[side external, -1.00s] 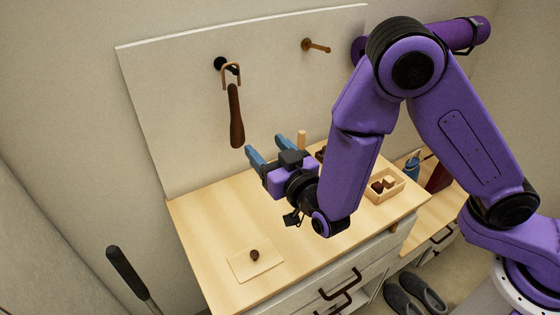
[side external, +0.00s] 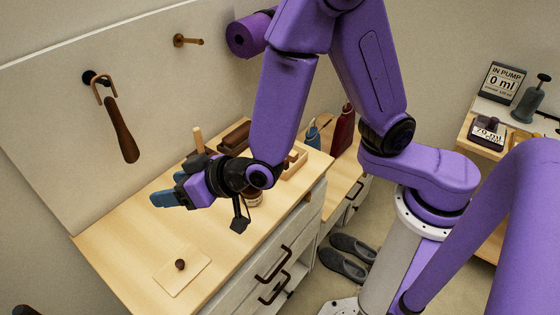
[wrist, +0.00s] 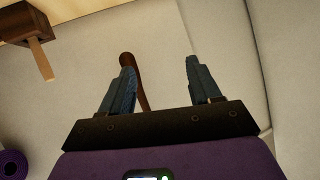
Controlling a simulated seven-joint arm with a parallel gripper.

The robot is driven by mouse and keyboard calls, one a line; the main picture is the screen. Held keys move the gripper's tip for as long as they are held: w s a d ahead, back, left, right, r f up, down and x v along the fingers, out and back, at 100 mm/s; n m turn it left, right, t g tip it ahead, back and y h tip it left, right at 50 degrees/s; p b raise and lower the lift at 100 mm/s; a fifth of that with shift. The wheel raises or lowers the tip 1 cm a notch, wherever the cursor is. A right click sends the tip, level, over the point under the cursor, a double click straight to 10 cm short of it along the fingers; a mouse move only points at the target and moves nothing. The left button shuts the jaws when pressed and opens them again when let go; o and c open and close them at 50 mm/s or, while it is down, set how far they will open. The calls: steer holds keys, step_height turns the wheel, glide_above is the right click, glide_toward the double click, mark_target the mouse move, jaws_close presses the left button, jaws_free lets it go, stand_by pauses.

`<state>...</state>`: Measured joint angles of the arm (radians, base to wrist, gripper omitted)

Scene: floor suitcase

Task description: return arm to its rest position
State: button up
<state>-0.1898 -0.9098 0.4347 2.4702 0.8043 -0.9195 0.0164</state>
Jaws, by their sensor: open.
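My gripper (side external: 172,184) is over the wooden worktop (side external: 120,256), its blue fingers pointing left in the side view. In the wrist view my gripper (wrist: 160,72) has its fingers spread apart, and nothing is held between them. A dark brown shoehorn (side external: 122,132) hangs by its hooked end from a black peg on the pale board, apart from the gripper. It also shows in the wrist view (wrist: 131,72), beyond the fingers and partly hidden by the left one.
A card with a small brown knob (side external: 180,264) lies on the worktop. A brown block (side external: 234,135), a wooden tray (side external: 296,163) and a jar stand near the arm. A purple roll (side external: 250,36) is behind the upper arm. Grey slippers (side external: 342,262) lie on the floor.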

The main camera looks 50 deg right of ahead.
steer(key=s+d+r+n+g+y, duration=0.1)
steer(key=s+d+n+g, duration=0.25)
steer(key=s, duration=0.35)
steer(key=s+d+n+g, duration=0.3)
steer(key=s+g, duration=0.2)
steer(key=s, duration=0.1)
steer(key=s+d+r+n+g+h, duration=0.1)
steer(key=s+d+n+h, duration=0.1)
steer(key=s+d, duration=0.3)
steer(key=s+d+r+n+g+h, duration=0.2)
steer(key=s+d, duration=0.3)
steer(key=d, duration=0.8)
steer(key=shift+s+d+r+h, duration=0.25)
steer(key=shift+s+d+h, duration=0.1)
steer(key=shift+h, duration=0.45)
